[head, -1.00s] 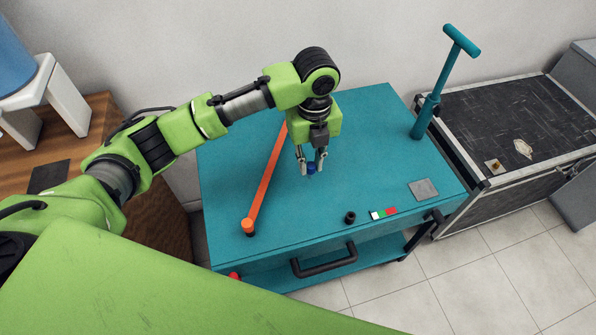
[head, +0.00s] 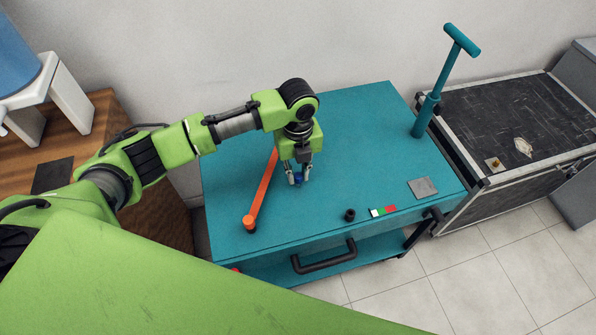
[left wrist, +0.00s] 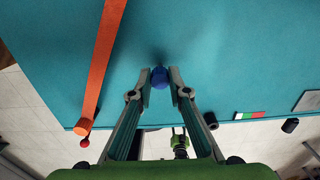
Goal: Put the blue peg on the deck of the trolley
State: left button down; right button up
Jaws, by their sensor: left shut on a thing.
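The blue peg (head: 298,178) is a small dark blue piece between the fingertips of my left gripper (head: 299,175). The gripper points down and is shut on it. The peg also shows in the left wrist view (left wrist: 159,77), with a finger on either side. The trolley (head: 375,125) has a flat teal deck, and the peg is low over its middle. I cannot tell whether the peg touches the deck. My right gripper is not in view.
An orange bar (head: 263,190) lies along the deck left of the gripper. A black knob (head: 350,214), a coloured strip (head: 382,211) and a grey plate (head: 422,187) are near the front edge. A teal upright handle (head: 431,105) rises at the right. The deck's back half is clear.

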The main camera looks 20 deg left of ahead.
aim_at(298, 176)
pick_arm(q)
jog(key=c, duration=1.9)
grip_release()
jog(key=shift+f, duration=0.15)
notch_tip(298, 176, up, 12)
jog(key=shift+r+b, duration=0.2)
jog(key=shift+b, duration=0.25)
